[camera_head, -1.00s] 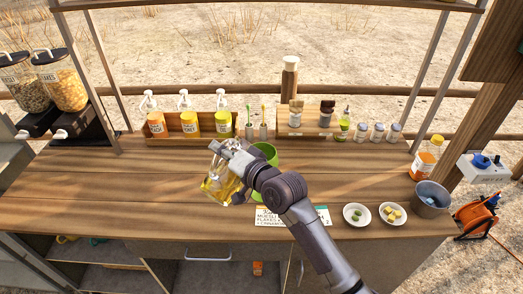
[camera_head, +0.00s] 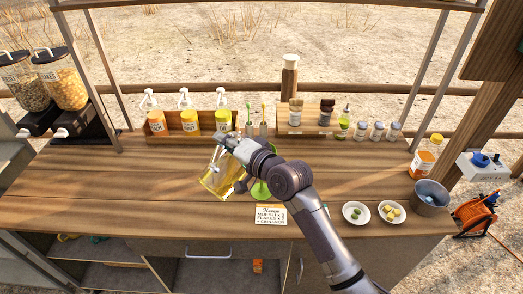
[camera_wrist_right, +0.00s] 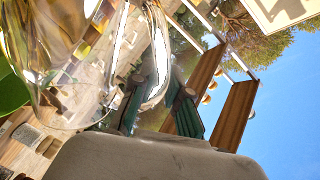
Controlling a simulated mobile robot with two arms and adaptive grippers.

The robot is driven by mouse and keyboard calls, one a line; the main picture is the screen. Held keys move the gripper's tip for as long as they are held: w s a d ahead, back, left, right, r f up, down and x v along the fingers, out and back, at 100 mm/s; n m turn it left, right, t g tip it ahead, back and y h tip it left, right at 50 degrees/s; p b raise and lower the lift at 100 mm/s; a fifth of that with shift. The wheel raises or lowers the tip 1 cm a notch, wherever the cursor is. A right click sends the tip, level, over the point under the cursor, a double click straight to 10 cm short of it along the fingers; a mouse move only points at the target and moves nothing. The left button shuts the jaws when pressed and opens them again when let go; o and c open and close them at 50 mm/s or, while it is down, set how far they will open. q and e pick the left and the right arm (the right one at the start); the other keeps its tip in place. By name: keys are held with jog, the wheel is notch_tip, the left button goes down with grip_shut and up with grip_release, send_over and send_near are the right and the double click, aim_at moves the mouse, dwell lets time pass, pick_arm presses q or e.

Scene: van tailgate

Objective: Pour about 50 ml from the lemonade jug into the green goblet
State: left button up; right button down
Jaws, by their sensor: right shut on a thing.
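The lemonade jug (camera_head: 217,177) is clear with yellow liquid and hangs tilted above the middle of the counter. My right gripper (camera_head: 232,146) is shut on its upper side. The glass and yellow liquid also show large and close at the upper left of the right wrist view (camera_wrist_right: 45,45), with the gripper fingers (camera_wrist_right: 160,100) at a clear loop of it. The green goblet (camera_head: 261,190) stands on the counter just right of the jug, its upper part hidden by my gripper and arm. I cannot see any stream or the goblet's contents. My left gripper is out of view.
A recipe card (camera_head: 271,214) lies at the counter's front edge. Two white dishes (camera_head: 356,213) and a metal bucket (camera_head: 431,195) are at the right. Bottle racks (camera_head: 190,125) and small jars line the back. The counter's left part is clear.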

aim_at(233, 133)
jog(key=shift+w+d+r+m, duration=0.15)
jog(key=shift+w+r+m, duration=0.1)
jog(key=shift+r, duration=0.2)
jog(key=shift+w+d+r+m, duration=0.15)
jog(key=shift+r+m, duration=0.1)
jog(key=shift+r, duration=0.15)
jog(key=shift+w+d+r, duration=0.1)
jog(key=shift+w+d+p, duration=0.3)
jog(key=shift+s+a, duration=0.15)
jog(key=shift+w+d+r+m, duration=0.1)
jog(key=shift+w+d+m, duration=0.25)
jog(key=shift+d, duration=0.1)
dwell(1.0)
